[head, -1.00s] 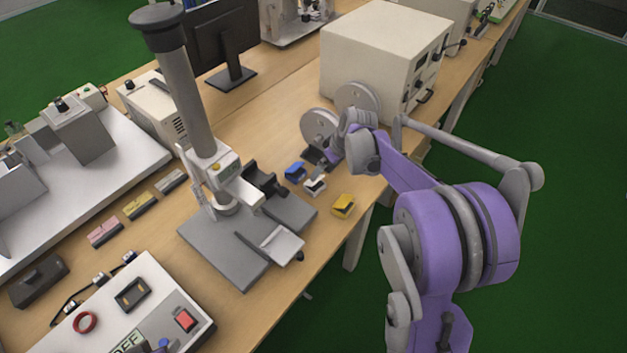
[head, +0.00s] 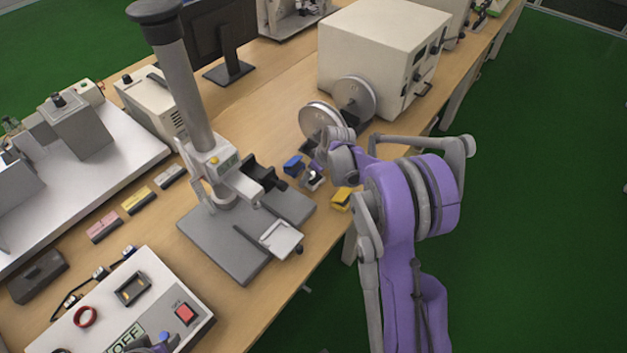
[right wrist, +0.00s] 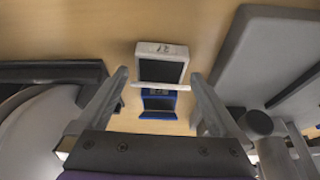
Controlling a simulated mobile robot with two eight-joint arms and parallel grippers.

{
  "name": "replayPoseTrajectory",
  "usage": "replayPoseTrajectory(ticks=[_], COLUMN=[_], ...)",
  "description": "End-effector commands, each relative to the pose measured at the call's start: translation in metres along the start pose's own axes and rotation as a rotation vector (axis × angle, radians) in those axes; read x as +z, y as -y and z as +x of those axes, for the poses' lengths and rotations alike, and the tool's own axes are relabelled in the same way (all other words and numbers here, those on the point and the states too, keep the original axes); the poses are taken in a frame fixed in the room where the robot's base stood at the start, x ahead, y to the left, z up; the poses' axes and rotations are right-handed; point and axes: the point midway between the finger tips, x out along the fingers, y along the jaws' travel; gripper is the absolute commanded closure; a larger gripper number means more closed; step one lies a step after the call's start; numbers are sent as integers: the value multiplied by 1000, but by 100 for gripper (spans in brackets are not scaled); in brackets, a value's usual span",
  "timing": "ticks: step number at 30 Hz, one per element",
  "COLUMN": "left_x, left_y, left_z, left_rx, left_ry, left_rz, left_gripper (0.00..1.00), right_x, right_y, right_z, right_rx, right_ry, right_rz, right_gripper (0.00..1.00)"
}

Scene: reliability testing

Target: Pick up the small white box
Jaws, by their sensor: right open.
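The small white box (head: 314,181) lies on the wooden bench near its front edge, partly hidden by my right gripper in the head view. In the right wrist view the white box (right wrist: 162,50) has a dark inset face and lies between and just beyond the fingertips. My right gripper (right wrist: 159,74) is open, with one finger to each side of the box and a gap on both sides. It also shows in the head view (head: 318,169), small and partly hidden by its own wrist.
A blue box (head: 293,165) lies close beside the white one, and a yellow box (head: 341,198) lies nearer the bench edge. A grey stand (head: 230,240) is on the left. Two grey discs (head: 353,97) and a large beige cabinet (head: 382,50) stand behind.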

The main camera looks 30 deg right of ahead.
Motion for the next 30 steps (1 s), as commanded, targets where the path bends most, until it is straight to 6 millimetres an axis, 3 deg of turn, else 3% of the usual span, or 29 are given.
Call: replayPoseTrajectory(ticks=[2,15,23,30], left_x=[0,0,0,-2], left_y=[0,0,0,0], left_z=[0,0,0,-2], left_rx=[0,0,0,0], left_ry=[0,0,0,-1], left_rz=[0,0,0,0], left_gripper=[50,50,50,50], right_x=[0,0,-2,-17], right_y=[0,0,0,0], right_z=[0,0,-4,-42], right_rx=[0,0,0,0], right_ry=[0,0,0,0], right_rz=[0,0,0,1], right_gripper=[4,81,81,81])
